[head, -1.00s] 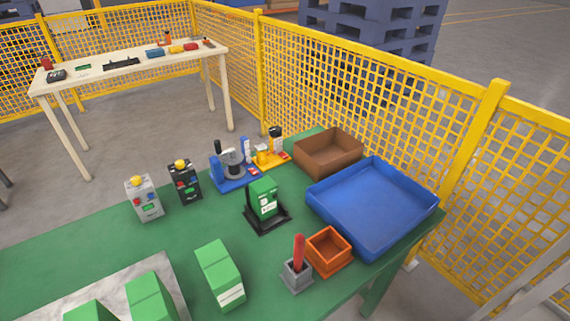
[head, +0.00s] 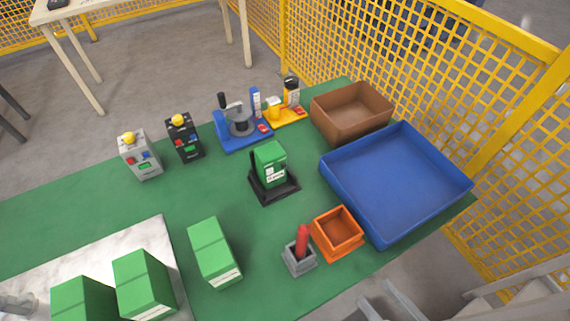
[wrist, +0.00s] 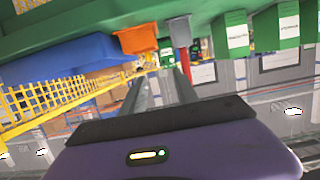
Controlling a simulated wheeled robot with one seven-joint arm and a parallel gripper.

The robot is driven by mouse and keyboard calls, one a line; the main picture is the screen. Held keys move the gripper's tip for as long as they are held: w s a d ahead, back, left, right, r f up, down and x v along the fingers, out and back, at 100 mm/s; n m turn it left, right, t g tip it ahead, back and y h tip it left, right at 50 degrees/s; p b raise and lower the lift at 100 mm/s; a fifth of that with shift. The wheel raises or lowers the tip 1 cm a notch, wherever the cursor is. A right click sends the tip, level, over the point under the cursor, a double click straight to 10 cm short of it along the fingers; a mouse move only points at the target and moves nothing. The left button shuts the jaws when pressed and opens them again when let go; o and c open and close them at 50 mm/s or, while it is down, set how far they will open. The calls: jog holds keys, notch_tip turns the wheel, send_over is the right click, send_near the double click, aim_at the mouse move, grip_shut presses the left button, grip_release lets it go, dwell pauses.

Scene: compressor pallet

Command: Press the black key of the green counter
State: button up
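A green box-shaped device (head: 271,165) with a white marked face stands upright on a black base (head: 274,190) near the middle of the green table. It is the only green thing here that looks like a counter; its black key is too small to make out. In the wrist view, which is upside down, a small green thing (wrist: 168,58), probably the same device, shows beyond the fingertips. My gripper (wrist: 160,78) has two grey fingers apart with nothing between them. In the head view my gripper (head: 377,294) is at the bottom right, off the table's near edge and well away from the device.
A red-handled tool in a grey holder (head: 299,261) and an orange box (head: 338,235) stand between my gripper and the device. A blue tray (head: 395,185), brown box (head: 352,112), green cartons (head: 214,252), and grey (head: 139,158) and black (head: 184,140) button boxes surround it.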

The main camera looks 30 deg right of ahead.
grip_shut()
dwell(1.8)
